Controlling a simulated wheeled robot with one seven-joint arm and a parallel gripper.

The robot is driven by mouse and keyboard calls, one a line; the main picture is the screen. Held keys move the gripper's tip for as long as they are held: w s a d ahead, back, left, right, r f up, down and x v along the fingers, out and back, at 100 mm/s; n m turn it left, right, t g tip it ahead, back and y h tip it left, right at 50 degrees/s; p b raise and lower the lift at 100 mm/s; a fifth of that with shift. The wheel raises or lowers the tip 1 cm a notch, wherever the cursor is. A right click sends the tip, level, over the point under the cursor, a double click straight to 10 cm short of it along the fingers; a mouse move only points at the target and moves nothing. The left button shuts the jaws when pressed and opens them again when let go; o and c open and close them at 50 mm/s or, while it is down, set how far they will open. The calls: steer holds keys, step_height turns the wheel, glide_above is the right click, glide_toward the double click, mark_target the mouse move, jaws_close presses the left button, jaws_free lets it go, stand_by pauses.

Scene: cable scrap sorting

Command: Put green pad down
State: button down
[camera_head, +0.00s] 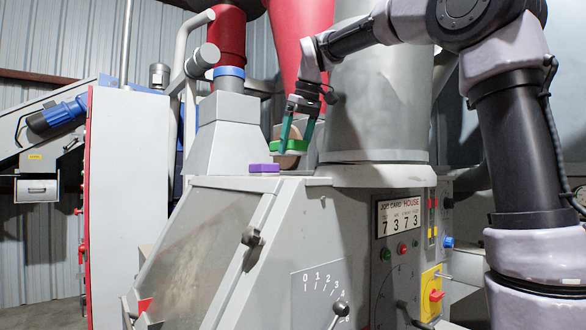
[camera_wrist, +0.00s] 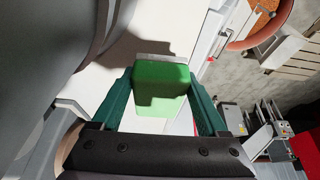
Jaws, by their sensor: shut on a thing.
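The green pad (camera_wrist: 160,86) is between the two teal fingers of my gripper (camera_wrist: 162,100) in the wrist view, with a finger against each side. In the head view the green pad (camera_head: 291,145) shows low between the fingertips of my gripper (camera_head: 295,148), just over the top of the grey machine (camera_head: 320,182). I cannot tell whether the pad touches that surface. A purple block (camera_head: 264,168) lies on the machine's top ledge, to the left of and below the pad.
A large grey cylinder (camera_head: 375,110) rises to the right of my gripper. A grey tapered housing (camera_head: 222,135) stands to the left. A red funnel (camera_head: 298,35) hangs behind. Levers, buttons and a counter panel (camera_head: 401,216) are on the machine's front.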

steer(key=shift+f, duration=2.7)
jaws_free()
steer(key=shift+f, duration=0.1)
steer(key=v, duration=1.2)
steer(key=shift+s, duration=0.1)
